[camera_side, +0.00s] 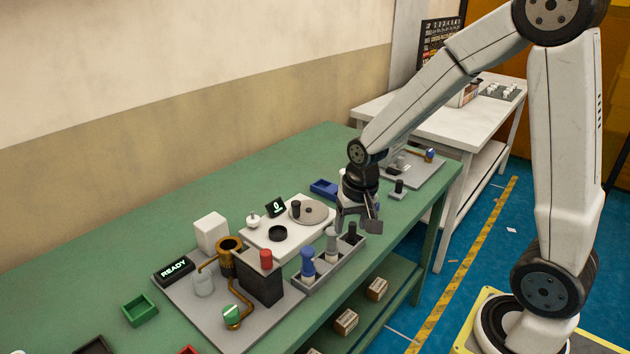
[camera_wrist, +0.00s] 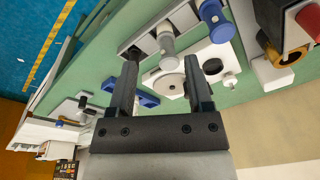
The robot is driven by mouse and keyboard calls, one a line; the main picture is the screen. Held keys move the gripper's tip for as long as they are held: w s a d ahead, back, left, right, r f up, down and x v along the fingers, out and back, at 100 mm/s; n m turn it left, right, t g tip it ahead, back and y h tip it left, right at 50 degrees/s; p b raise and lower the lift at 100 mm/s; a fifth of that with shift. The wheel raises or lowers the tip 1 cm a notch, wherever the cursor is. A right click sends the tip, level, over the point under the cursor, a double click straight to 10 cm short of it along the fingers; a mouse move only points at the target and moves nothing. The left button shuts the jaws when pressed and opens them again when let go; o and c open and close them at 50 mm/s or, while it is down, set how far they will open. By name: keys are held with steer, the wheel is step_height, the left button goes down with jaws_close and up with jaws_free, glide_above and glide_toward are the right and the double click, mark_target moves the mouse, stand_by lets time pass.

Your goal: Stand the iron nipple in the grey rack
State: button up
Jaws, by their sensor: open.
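The grey rack (camera_side: 326,269) is a long tray near the table's front edge. A blue-topped piece (camera_side: 307,262), a light grey piece (camera_side: 332,243) and a dark cylindrical piece (camera_side: 352,234) stand upright in it; the dark one, at its right end, looks like the iron nipple. My gripper (camera_side: 358,220) is open and empty, jaws down, just above and behind that end. In the wrist view the open fingers (camera_wrist: 161,65) reach towards the rack (camera_wrist: 143,42), and the left finger partly hides the dark piece. Contact cannot be told.
A white base (camera_side: 277,239) with a round grey plate (camera_side: 314,212) and another dark cylinder (camera_side: 296,208) lies behind the rack. A fixture with a dark block (camera_side: 262,285) and brass pipe stands left. A blue tray (camera_side: 324,187) and a small block with a dark piece (camera_side: 398,188) lie beyond.

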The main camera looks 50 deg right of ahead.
steer(key=s+a+n+t, duration=0.1)
steer(key=s+a+n, duration=0.4)
steer(key=s+n, duration=0.1)
steer(key=shift+s+a+f, duration=0.15)
steer(key=shift+s+f, duration=0.1)
steer(key=shift+s, duration=0.2)
stand_by(0.7)
